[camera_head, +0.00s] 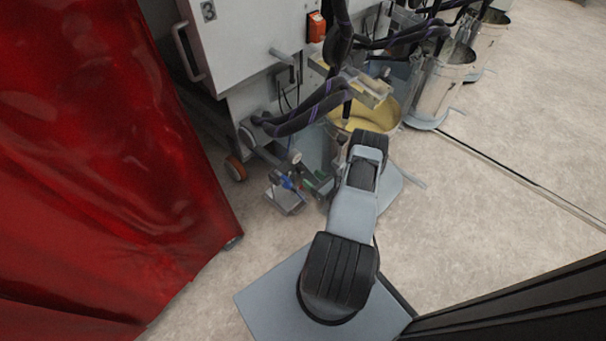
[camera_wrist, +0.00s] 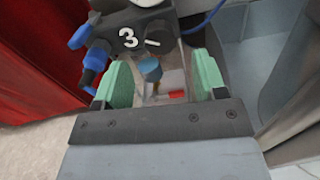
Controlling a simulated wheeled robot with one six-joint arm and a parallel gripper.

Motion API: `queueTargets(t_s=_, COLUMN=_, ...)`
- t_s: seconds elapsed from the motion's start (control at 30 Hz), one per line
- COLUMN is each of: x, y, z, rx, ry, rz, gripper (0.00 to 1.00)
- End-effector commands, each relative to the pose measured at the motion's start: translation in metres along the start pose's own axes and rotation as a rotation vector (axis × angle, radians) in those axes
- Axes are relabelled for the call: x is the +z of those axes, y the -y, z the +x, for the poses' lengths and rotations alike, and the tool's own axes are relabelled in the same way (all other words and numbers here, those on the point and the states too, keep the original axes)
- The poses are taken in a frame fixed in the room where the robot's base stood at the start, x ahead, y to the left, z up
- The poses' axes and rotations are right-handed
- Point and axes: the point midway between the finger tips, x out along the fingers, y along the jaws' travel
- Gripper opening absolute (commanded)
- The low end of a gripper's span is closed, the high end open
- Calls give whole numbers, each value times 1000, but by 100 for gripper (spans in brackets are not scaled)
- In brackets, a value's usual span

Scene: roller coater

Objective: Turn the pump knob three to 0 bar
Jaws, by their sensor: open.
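In the wrist view, a dark grey pump block (camera_wrist: 135,37) carries a white "3" and a short white line. A small blue-grey knob (camera_wrist: 150,68) sits below the label. It appears between the two green fingers of my gripper (camera_wrist: 162,79); I cannot tell whether they touch it. The fingers are apart, one on each side, with no visible grip on anything. In the head view, my arm reaches to the low pump fittings (camera_head: 290,182) beside the machine; the knob is too small to make out there.
Blue fittings (camera_wrist: 93,62) stick out left of the block. A red curtain (camera_head: 100,150) hangs at the left. The white cabinet (camera_head: 240,45), dark hoses (camera_head: 310,112) and a yellow-lined bucket (camera_head: 345,122) stand behind. Open floor (camera_head: 480,230) lies at the right.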

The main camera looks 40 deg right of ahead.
Motion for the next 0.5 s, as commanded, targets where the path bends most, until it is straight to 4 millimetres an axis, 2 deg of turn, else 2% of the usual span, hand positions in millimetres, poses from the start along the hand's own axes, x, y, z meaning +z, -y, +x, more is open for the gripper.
queueTargets(t_s=0.03, x=-2, y=0, z=10, rx=4, ry=0, rz=-2, gripper=65)
queueTargets(t_s=0.2, x=-1, y=0, z=34, rx=3, ry=0, rz=-2, gripper=65)
queueTargets(t_s=0.5, x=0, y=0, z=54, rx=1, ry=0, rz=0, gripper=65)
